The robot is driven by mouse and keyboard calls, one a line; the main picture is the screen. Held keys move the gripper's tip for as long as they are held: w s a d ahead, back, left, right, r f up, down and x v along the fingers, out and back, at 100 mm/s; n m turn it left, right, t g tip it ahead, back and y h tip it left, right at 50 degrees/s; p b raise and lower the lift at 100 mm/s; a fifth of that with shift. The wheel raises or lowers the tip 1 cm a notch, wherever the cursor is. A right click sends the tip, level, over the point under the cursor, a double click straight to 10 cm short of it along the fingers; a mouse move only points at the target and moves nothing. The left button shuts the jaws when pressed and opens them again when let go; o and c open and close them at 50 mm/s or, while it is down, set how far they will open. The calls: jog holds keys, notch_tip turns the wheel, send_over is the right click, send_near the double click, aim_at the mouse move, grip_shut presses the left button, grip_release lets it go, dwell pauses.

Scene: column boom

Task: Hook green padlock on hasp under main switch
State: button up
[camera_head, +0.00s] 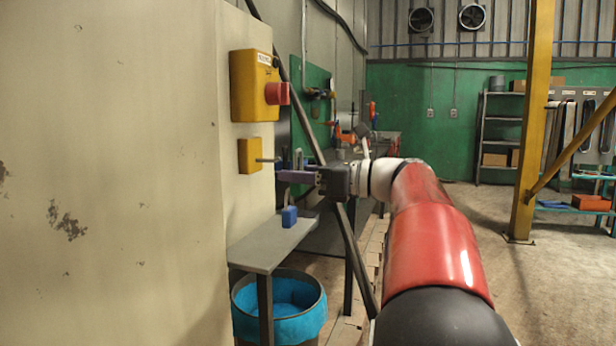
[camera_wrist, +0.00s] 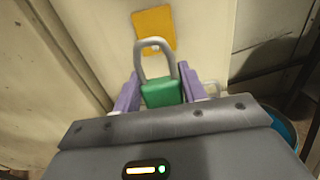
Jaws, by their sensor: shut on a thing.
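My gripper (camera_head: 292,176) has purple fingers and is shut on the green padlock (camera_wrist: 162,93). In the wrist view, the padlock body sits between the fingers, with its grey shackle pointing up and towards the yellow hasp plate (camera_wrist: 154,28). In the head view, the hasp plate (camera_head: 249,155) is on the cream cabinet below the yellow main switch box (camera_head: 254,86) with its red knob (camera_head: 277,93). A metal bar (camera_head: 268,160) sticks out of the plate. My gripper is right of this bar, with a visible gap. My fingers hide the padlock body in the head view.
A blue padlock (camera_head: 289,216) stands on the grey shelf (camera_head: 262,250) below my gripper. A bin with a blue liner (camera_head: 280,308) is under the shelf. The cream cabinet wall (camera_head: 110,170) fills the left. A dark slanted bar (camera_head: 350,250) runs behind my gripper.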

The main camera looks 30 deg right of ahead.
jog(key=shift+b+x, duration=0.45)
jog(key=shift+x, duration=2.1)
jog(key=shift+w+a+f, duration=0.15)
jog(key=shift+a+f, duration=0.05)
jog(key=shift+f, duration=0.4)
jog(key=o, duration=1.2)
jog(key=shift+c, duration=0.2)
